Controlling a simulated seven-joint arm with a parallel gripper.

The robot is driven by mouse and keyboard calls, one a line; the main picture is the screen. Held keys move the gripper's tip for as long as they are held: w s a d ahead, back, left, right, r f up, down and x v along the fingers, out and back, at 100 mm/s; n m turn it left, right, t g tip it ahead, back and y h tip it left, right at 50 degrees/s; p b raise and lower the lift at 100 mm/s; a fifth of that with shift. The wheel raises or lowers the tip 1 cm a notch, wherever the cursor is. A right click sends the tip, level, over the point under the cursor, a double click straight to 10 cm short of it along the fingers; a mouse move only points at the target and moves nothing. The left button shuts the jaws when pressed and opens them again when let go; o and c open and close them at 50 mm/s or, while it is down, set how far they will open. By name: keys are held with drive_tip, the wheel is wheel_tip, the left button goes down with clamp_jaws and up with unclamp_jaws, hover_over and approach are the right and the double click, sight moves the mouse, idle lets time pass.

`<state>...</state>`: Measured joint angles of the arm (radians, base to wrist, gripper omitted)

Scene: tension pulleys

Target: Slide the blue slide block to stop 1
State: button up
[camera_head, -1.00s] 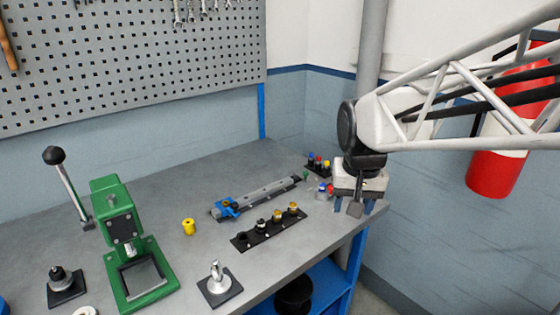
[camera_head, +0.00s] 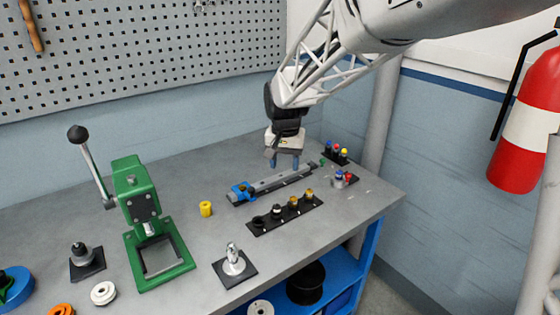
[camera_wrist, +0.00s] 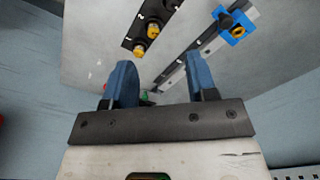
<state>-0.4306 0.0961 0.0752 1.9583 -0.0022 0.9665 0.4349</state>
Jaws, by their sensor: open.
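The blue slide block (camera_head: 241,192) sits at the left end of a grey rail (camera_head: 268,184) on the bench. It also shows at the upper right of the wrist view (camera_wrist: 236,32), with a yellow-brown round part on it. My gripper (camera_head: 284,164) is open and empty, above the rail towards its right end and well apart from the block. In the wrist view its two blue fingers (camera_wrist: 161,66) point towards the bench, with the rail running past the right finger. White marks show along the rail, but I cannot read which is stop 1.
A black strip with several knobs (camera_head: 287,214) lies in front of the rail. Coloured small parts (camera_head: 335,153) stand near the rail's right end. A yellow cylinder (camera_head: 206,209) and a green press (camera_head: 143,205) stand to the left.

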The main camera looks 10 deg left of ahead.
hover_over(251, 188)
drive_tip(key=shift+g, duration=0.3)
wheel_tip(251, 188, down, 6)
drive_tip(key=shift+s+r, duration=0.1)
drive_tip(key=shift+r, duration=0.1)
drive_tip(key=shift+f, duration=0.1)
drive_tip(key=shift+f, duration=3.85)
clamp_jaws()
